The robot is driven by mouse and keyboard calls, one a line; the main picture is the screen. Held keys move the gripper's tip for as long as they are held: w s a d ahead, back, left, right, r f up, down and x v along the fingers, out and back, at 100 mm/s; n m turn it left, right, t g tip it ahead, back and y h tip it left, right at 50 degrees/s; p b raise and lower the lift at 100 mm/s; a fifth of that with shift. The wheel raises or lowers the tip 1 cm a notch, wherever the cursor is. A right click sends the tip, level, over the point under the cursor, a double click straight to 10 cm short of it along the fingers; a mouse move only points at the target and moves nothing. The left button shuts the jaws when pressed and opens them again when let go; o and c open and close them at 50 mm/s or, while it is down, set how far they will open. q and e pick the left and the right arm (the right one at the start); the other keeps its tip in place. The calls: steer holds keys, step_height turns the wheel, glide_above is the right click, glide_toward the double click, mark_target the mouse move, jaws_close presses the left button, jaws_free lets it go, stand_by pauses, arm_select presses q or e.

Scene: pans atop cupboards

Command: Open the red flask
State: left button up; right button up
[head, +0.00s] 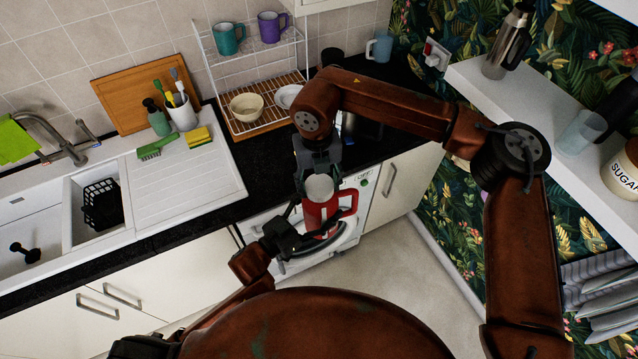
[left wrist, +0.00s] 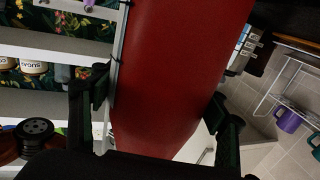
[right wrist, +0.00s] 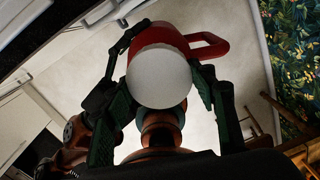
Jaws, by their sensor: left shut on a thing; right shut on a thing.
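The red flask (head: 342,208) has a handle and a white top (head: 319,187), and it is in the air in front of the counter. My left gripper (head: 301,232) is shut on its red body, which fills the middle of the left wrist view (left wrist: 160,70). My right gripper (head: 318,176) reaches down from above and is shut around the top end. In the right wrist view the white top (right wrist: 159,77) faces the camera between the fingers, and the handle (right wrist: 208,45) sticks out to the right. I cannot tell whether the top is loose.
The black counter (head: 265,175) and a white appliance (head: 345,240) stand behind the flask. A dish rack (head: 270,125) with a bowl is at the back, and the sink (head: 40,235) is at left. A white shelf (head: 560,150) with a steel flask (head: 507,45) is at right.

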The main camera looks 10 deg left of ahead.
steer(key=n, duration=0.4)
steer(key=shift+a, duration=0.15)
steer(key=n, duration=0.4)
steer(key=shift+w, duration=0.1)
steer(key=n, duration=0.3)
steer(key=shift+n, duration=0.4)
steer(key=n, duration=0.3)
steer(key=shift+w+n, duration=0.1)
steer(key=shift+n, duration=0.2)
steer(key=n, duration=0.5)
steer(key=shift+w+n, duration=0.15)
steer(key=shift+n, duration=0.15)
steer(key=n, duration=0.4)
steer(key=shift+w+n, duration=0.1)
steer(key=shift+n, duration=0.2)
steer(key=shift+r, duration=0.1)
steer(key=shift+r, duration=0.2)
steer(key=shift+r, duration=0.9)
